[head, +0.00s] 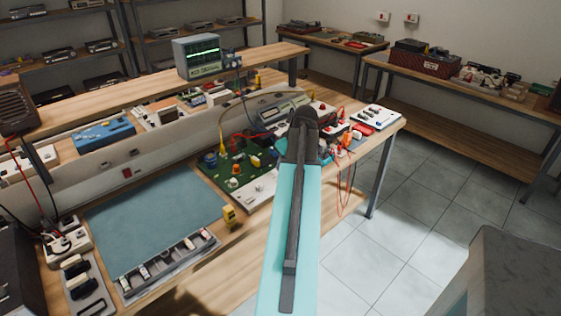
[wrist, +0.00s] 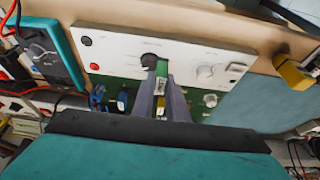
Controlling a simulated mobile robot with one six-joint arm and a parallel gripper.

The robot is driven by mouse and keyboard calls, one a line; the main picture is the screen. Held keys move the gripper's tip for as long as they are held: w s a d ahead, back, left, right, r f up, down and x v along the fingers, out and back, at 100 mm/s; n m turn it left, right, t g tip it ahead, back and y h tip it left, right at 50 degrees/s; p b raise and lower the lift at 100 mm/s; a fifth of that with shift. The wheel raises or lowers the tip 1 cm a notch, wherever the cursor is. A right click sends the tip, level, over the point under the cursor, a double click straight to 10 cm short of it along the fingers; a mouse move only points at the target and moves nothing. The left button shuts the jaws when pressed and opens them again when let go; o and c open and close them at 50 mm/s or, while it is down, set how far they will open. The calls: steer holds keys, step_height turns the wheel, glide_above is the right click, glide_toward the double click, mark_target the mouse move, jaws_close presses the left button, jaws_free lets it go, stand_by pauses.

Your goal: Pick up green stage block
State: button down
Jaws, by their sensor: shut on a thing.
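A green board with a white front panel and several knobs and coloured parts lies on the workbench in the head view (head: 238,160). In the wrist view its white panel (wrist: 115,52) crosses the upper middle, with the green part below it. My gripper (wrist: 161,79) reaches over this board, its two grey fingers close together beside a black knob (wrist: 148,60). The fingers are shut on a small piece between them, which I take as the green stage block (wrist: 160,88); it is mostly hidden. In the head view my arm covers the fingertips.
A yellow block (head: 230,215) stands beside a blue-grey mat (head: 155,220). A teal-cased meter (wrist: 50,52) lies left of the board in the wrist view. Loose red wires lie around.

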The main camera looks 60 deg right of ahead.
steer(key=shift+s+a, duration=0.25)
steer(key=shift+s, duration=0.2)
stand_by(0.6)
steer(key=shift+r, duration=0.15)
steer(key=shift+w+r+p, duration=0.15)
steer(key=shift+r+p, duration=0.5)
steer(key=shift+r, duration=0.3)
steer(key=shift+r+p, duration=1.65)
steer(key=shift+r, duration=1.05)
